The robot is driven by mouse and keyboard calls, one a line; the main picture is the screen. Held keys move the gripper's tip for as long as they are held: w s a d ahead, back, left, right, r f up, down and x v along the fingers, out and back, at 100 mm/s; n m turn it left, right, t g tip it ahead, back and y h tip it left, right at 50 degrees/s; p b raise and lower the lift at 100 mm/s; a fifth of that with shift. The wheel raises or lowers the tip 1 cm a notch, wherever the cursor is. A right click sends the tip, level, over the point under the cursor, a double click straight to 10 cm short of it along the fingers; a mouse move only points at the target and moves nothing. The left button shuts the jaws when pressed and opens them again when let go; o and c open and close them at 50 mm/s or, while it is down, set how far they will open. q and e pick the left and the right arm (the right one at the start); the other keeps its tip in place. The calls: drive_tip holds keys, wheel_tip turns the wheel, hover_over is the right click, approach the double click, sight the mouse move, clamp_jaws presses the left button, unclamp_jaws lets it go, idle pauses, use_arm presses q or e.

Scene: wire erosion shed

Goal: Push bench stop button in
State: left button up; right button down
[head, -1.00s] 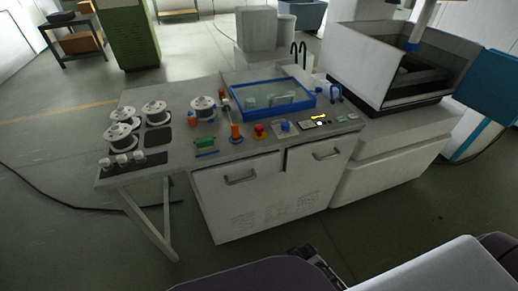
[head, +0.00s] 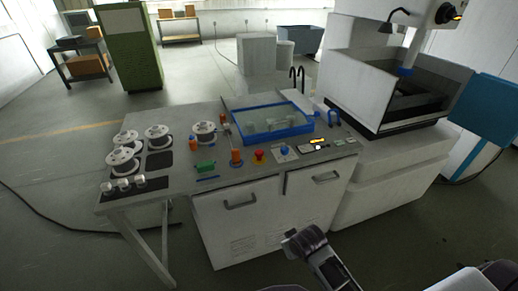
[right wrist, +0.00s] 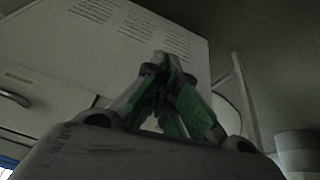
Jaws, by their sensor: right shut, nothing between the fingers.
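My right gripper (head: 293,242) comes in from the bottom of the head view. It appears below the button, in front of the cabinet doors, well apart from it. In the right wrist view the green-padded fingers (right wrist: 166,62) meet at their tips, shut and empty. The button does not show there. My left gripper is not in view.
A blue-framed tray (head: 262,137) with a clear cover lies behind the button. A large machine with an open basin (head: 368,125) stands to the right. The cabinet front (head: 255,215) drops below the bench edge.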

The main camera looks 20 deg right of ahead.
drive_tip(key=w+a+r+t, duration=0.1)
drive_tip(key=w+r+t, duration=0.8)
drive_tip(key=w+r, duration=1.4)
wheel_tip(320, 180, up, 4)
drive_tip(key=shift+w+a+t, duration=0.25)
drive_tip(key=shift+t, duration=0.15)
drive_tip(key=shift+w+p, duration=0.15)
drive_tip(key=shift+p, duration=0.15)
drive_tip(key=p, duration=0.1)
hover_over(259, 155)
drive_tip(key=shift+w+a+f, duration=0.1)
drive_tip(key=shift+f, duration=0.65)
drive_tip(key=shift+w+a+f, duration=0.1)
drive_tip(key=shift+f, duration=0.65)
drive_tip(key=shift+s+d+f, duration=0.1)
drive_tip(key=shift+d+f, duration=0.05)
drive_tip(key=shift+f, duration=0.85)
drive_tip(key=shift+s+d+f, duration=0.1)
drive_tip(key=shift+f, duration=0.9)
drive_tip(key=shift+w, duration=0.1)
